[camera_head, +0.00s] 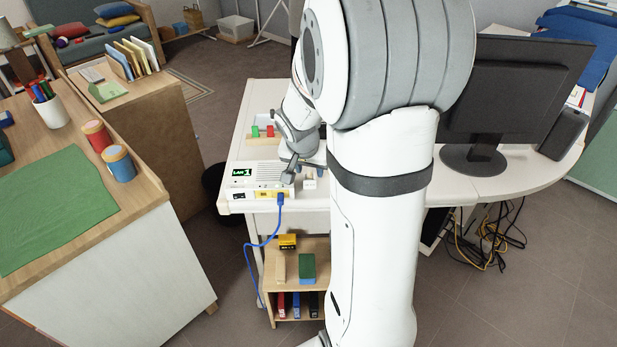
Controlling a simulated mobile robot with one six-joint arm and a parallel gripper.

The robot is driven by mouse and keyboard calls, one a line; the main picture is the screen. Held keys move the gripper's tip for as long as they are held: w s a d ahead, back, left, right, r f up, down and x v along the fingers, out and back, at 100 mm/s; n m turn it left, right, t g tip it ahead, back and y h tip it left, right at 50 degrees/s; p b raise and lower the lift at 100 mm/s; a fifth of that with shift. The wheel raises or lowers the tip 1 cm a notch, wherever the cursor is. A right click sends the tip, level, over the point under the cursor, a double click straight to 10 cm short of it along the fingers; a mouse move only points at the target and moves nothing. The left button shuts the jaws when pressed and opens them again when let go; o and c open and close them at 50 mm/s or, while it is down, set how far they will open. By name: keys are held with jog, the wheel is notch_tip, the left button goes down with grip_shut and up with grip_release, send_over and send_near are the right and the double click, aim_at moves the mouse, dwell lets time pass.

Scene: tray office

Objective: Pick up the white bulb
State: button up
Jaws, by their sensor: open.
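My gripper (291,170) is open, low over the left part of the white desk (243,135), by a white box labelled LAN (256,176). A small white object (309,184) lies on the desk just right of the gripper fingers. It is too small to tell whether it is the white bulb. I cannot make out a bulb for certain anywhere else. My arm hides the middle of the desk and part of the area around the gripper.
A blue cable (277,227) hangs from the LAN box. Red and green blocks (263,131) stand behind it. A monitor (510,95) stands at the right. A low shelf (296,270) is below. A counter with a green mat (55,205) and two cans (120,165) is at left.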

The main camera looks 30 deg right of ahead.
jog(key=shift+c, duration=0.4)
grip_shut()
